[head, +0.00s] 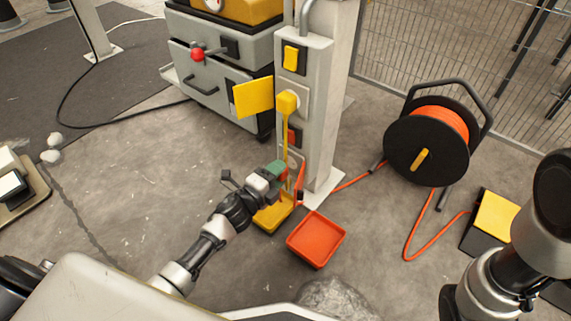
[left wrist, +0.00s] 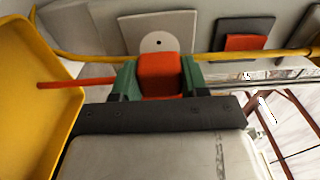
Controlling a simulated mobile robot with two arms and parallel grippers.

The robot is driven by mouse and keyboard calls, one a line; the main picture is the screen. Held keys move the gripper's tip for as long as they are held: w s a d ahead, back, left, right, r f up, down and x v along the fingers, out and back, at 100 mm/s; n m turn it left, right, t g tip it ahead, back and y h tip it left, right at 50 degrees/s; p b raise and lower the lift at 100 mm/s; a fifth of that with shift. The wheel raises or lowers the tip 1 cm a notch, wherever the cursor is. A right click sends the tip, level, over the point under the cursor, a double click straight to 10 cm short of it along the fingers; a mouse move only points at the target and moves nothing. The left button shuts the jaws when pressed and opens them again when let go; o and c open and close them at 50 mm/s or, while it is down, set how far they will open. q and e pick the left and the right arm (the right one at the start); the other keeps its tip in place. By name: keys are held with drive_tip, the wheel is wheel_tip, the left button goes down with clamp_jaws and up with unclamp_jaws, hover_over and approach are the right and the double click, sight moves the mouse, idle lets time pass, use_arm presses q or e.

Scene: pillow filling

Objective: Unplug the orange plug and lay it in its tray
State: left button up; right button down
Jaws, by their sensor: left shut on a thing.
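My left gripper (head: 279,171) is at the lower part of the grey socket post (head: 318,120). In the left wrist view its green fingers (left wrist: 158,78) are shut on the orange plug (left wrist: 159,76). An orange cable (left wrist: 60,85) runs from the plug side toward the yellow tray. A pale socket plate (left wrist: 183,30) with a round face and dark hole shows just beyond the plug, so the plug looks apart from it. The orange tray (head: 316,238) lies empty on the floor, right of the gripper. My right gripper is out of view.
A yellow tray (head: 270,218) is below the gripper, against the post; it fills the left of the wrist view (left wrist: 25,80). A yellow plug (head: 287,103) sits higher on the post, its cable hanging down. A cable reel (head: 395,150) and yellow-topped box (head: 496,216) stand right.

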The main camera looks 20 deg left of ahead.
use_arm(q)
drive_tip(key=shift+p+v, duration=0.45)
drive_tip(key=shift+v, duration=1.2)
drive_tip(key=shift+s+a+r+p, duration=0.25)
drive_tip(key=shift+s+r+p, duration=0.1)
drive_tip(key=shift+s+p, duration=0.25)
drive_tip(key=shift+s+a+r+p, duration=0.2)
drive_tip(key=shift+s+r+p, duration=0.2)
drive_tip(key=shift+s, duration=0.25)
drive_tip(key=shift+s+a+r+p, duration=0.3)
drive_tip(key=shift+s+p, duration=0.2)
drive_tip(key=shift+s, duration=0.15)
